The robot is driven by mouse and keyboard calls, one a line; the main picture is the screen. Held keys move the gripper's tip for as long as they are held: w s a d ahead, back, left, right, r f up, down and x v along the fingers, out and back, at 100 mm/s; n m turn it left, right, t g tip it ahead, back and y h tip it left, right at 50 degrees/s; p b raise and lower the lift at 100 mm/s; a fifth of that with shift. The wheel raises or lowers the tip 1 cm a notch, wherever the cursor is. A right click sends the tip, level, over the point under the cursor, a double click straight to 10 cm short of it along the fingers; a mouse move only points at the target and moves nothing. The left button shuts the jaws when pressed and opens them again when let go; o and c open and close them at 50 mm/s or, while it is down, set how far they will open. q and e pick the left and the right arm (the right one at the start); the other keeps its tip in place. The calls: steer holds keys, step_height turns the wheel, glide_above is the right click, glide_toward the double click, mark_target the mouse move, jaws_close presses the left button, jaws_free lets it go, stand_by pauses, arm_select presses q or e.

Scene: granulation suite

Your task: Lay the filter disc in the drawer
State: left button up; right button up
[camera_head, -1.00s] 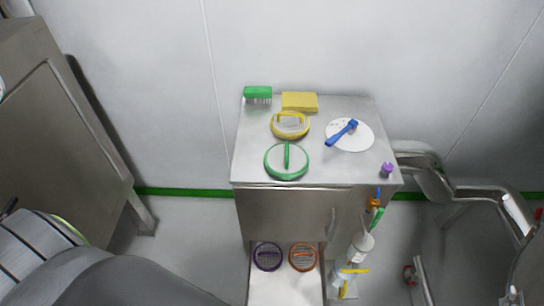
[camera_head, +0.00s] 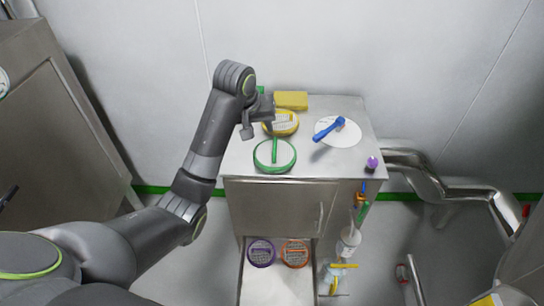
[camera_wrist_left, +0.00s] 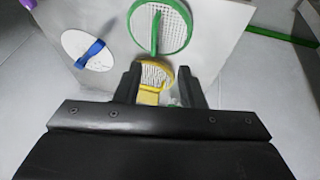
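Round mesh discs with coloured rims and bar handles are in view, along with a plain white disc (camera_head: 349,131) with a blue tool (camera_head: 328,129) on it; I cannot tell which is the filter disc. A yellow-rimmed disc (camera_head: 287,124) and a green-rimmed disc (camera_head: 275,155) lie on the steel cabinet top. The open drawer (camera_head: 268,288) below holds a purple-rimmed disc (camera_head: 261,253) and an orange-rimmed disc (camera_head: 295,254). My left gripper (camera_head: 260,122) is open above the yellow-rimmed disc, whose rim (camera_wrist_left: 155,72) shows between the fingers in the wrist view. My right gripper is out of view.
A yellow sponge (camera_head: 291,100) lies at the back of the top, with a green brush (camera_head: 260,90) partly hidden by my arm. A purple knob-like piece (camera_head: 372,163) is at the right edge. Bottles and tools (camera_head: 347,243) hang at the cabinet's right side. The drawer's front part is clear.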

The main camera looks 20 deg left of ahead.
mark_target(274, 145)
arm_select(q)
steer(key=x, duration=0.4)
steer(key=w+x, duration=0.1)
steer(key=x, duration=0.9)
steer(key=shift+w+d+r+p, duration=0.2)
steer(key=shift+d+r+p, duration=0.15)
steer(key=shift+d+p, duration=0.05)
jaws_close()
